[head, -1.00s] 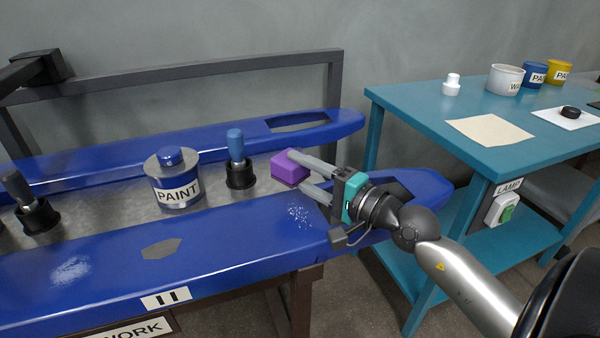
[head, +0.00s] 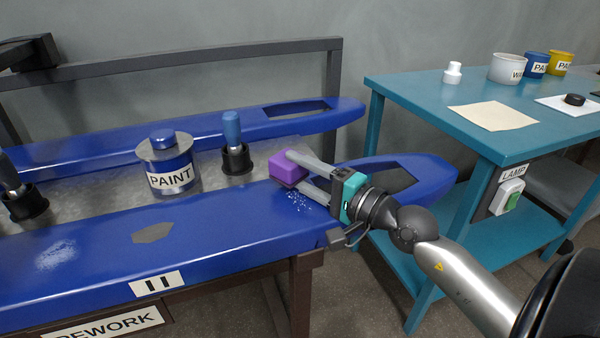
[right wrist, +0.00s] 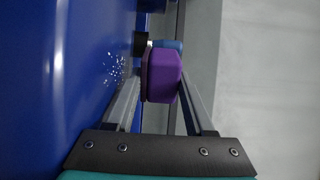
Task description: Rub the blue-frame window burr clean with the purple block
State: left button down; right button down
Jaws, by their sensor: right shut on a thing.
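The near blue frame (head: 230,225) lies across the bench with a window opening (head: 388,181) at its right end. White speckles, the burr (head: 304,204), lie on its top left of the window; they also show in the right wrist view (right wrist: 116,74). My right gripper (head: 300,178) is shut on the purple block (head: 286,167). The block is close to the burr, just above and left of it in the head view. In the right wrist view the block (right wrist: 163,74) appears beside the speckles, with a narrow gap. Contact with the frame cannot be told. My left gripper is not in view.
A whitish patch (head: 55,255) and a grey patch (head: 153,233) mark the near frame. A teal table (head: 420,95) stands at right.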

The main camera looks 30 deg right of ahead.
jog(key=shift+f, duration=0.55)
jog(key=c, duration=0.5)
grip_release()
jog(key=shift+a, duration=0.1)
jog(key=shift+c, duration=0.2)
jog(key=shift+r, duration=0.5)
jog(key=shift+c, duration=0.2)
jog(key=shift+r+p, duration=0.2)
jog(key=shift+p, duration=0.1)
grip_shut()
